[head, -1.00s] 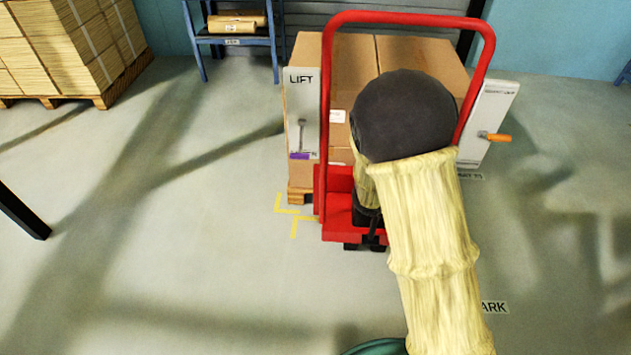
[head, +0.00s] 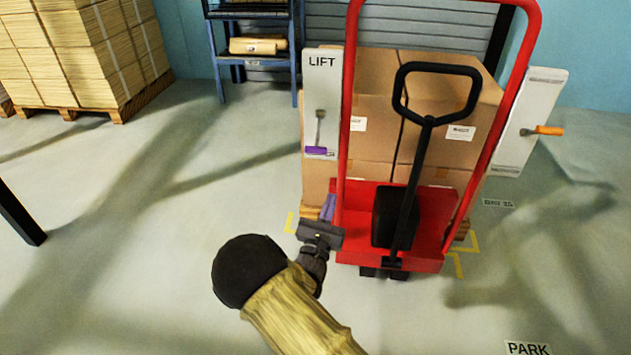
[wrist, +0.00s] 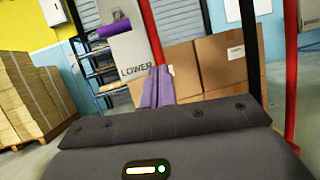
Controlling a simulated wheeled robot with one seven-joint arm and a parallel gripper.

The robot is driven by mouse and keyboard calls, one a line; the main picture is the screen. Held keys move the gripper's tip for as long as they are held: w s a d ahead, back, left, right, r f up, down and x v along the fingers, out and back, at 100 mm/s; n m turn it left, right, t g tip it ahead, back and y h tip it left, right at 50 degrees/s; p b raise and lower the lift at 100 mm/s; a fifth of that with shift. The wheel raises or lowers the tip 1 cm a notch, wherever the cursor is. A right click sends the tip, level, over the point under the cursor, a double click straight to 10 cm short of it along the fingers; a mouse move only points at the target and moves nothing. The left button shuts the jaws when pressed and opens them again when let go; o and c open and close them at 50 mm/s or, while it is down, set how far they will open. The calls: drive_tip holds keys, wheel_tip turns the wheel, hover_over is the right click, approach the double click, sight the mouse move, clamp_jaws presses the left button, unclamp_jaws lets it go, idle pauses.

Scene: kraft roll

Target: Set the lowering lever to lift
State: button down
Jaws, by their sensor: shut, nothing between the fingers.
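The lowering lever (head: 316,150) is on the pale panel (head: 321,82) at the left side of the red pallet truck (head: 345,150). It hangs down from its pivot, with its purple handle at the low end and the word LIFT at the panel's top. In the wrist view the purple handle (wrist: 113,31) is at upper left, just above the word LOWER. My gripper (head: 328,207) is shut and empty, below the panel and apart from the lever. In the wrist view its purple-grey fingers (wrist: 158,87) point ahead, right of and below the handle.
A second panel (head: 527,105) with an orange handle (head: 548,130) is on the truck's right. Cartons (head: 385,75) stand behind the red frame, and a black pull handle (head: 437,68) rises in front. A blue shelf (head: 220,85) and pallet stack (head: 90,50) stand behind left.

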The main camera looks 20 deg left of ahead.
drive_tip(key=a+n+y, duration=0.1)
drive_tip(key=s+a+f+n+y, duration=0.1)
drive_tip(key=a, duration=0.1)
drive_tip(key=a+f+y, duration=0.1)
drive_tip(key=y, duration=0.1)
drive_tip(key=shift+s+a+f+n+b, duration=0.2)
drive_tip(key=shift+s+n+b, duration=0.1)
drive_tip(key=shift+s+n, duration=0.1)
drive_tip(key=shift+w+r, duration=0.1)
drive_tip(key=w+a+r+b, duration=0.1)
drive_tip(key=w+r+b, duration=0.4)
drive_tip(key=w+r, duration=0.3)
drive_tip(key=shift+a, duration=0.3)
drive_tip(key=shift+a+r, duration=0.1)
drive_tip(key=shift+r, duration=0.1)
